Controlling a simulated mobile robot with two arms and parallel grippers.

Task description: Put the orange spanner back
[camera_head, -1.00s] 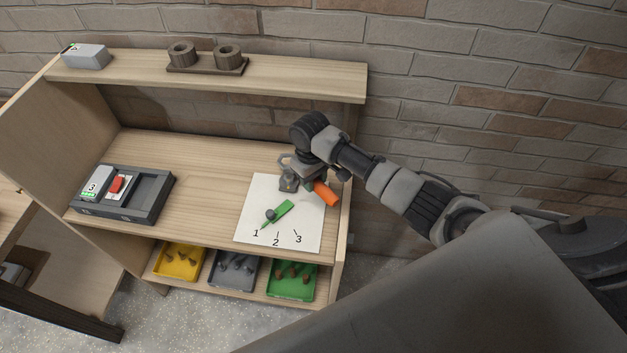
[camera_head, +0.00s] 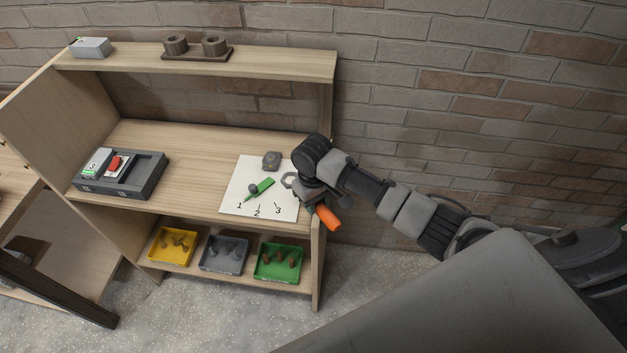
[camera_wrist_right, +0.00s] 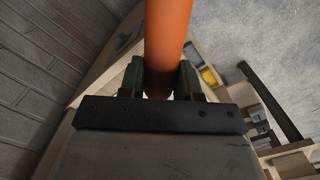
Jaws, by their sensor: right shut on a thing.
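The orange spanner (camera_head: 327,217) is held in my right gripper (camera_head: 309,202) at the right edge of the wooden bench. Its orange handle points down and to the right, out past the bench side. Its grey head shows at the left of the gripper, over the edge of the white sheet. In the right wrist view the orange handle (camera_wrist_right: 167,40) stands between the two fingers of the gripper (camera_wrist_right: 162,82), which are shut on it. My left gripper is in neither view.
A white sheet (camera_head: 240,196) marked 1, 2, 3 carries a green pointer (camera_head: 262,187); a grey block (camera_head: 271,161) lies at its top. A dark tray (camera_head: 142,182) is at the left. Yellow (camera_head: 155,258), grey (camera_head: 205,266) and green (camera_head: 261,275) bins sit below. A brick wall is behind.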

